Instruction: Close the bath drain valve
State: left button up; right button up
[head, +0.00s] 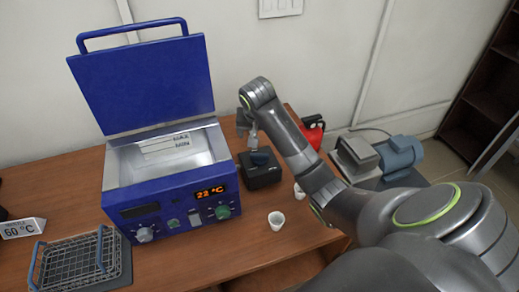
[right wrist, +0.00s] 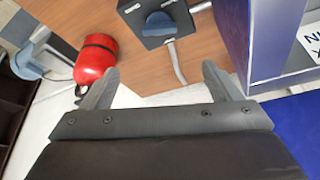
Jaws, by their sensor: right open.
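The blue water bath (head: 160,190) stands on the wooden table with its lid (head: 145,85) raised and a 22 °C display. Right of it sits a black valve box (head: 264,178) with a dark blue knob (head: 260,157). In the right wrist view the box (right wrist: 182,18) shows its blue knob (right wrist: 158,25) and a grey bent rod or pipe (right wrist: 178,62) beside it. My right gripper (head: 248,124) is above the box, open, its fingers apart (right wrist: 160,70) and holding nothing. The gripper partly covers the valve area in the head view. My left gripper is out of view.
A wire basket (head: 75,265) and a 60 °C sign (head: 22,228) are at left. A red container (head: 313,132) and a blue-grey motor (head: 400,153) are to the right.

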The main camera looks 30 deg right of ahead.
aim_at(259, 154)
jog(key=x, duration=1.6)
jog(key=shift+s+f+p, duration=0.1)
jog(key=shift+f+p, duration=0.05)
jog(key=shift+p, duration=0.2)
jog(key=c, duration=1)
jog(key=shift+d+r+n+y+p, duration=0.1)
jog(key=shift+r+n+y+p, duration=0.2)
jog(key=shift+n+p, duration=0.55)
jog(key=shift+f+n+p, duration=0.15)
jog(key=shift+n+p, duration=0.35)
jog(key=shift+n, duration=0.25)
jog(key=shift+f+n+t+y, duration=0.1)
jog(key=shift+n+t+y, duration=0.2)
jog(key=shift+n+y, duration=0.35)
jog(key=o, duration=1)
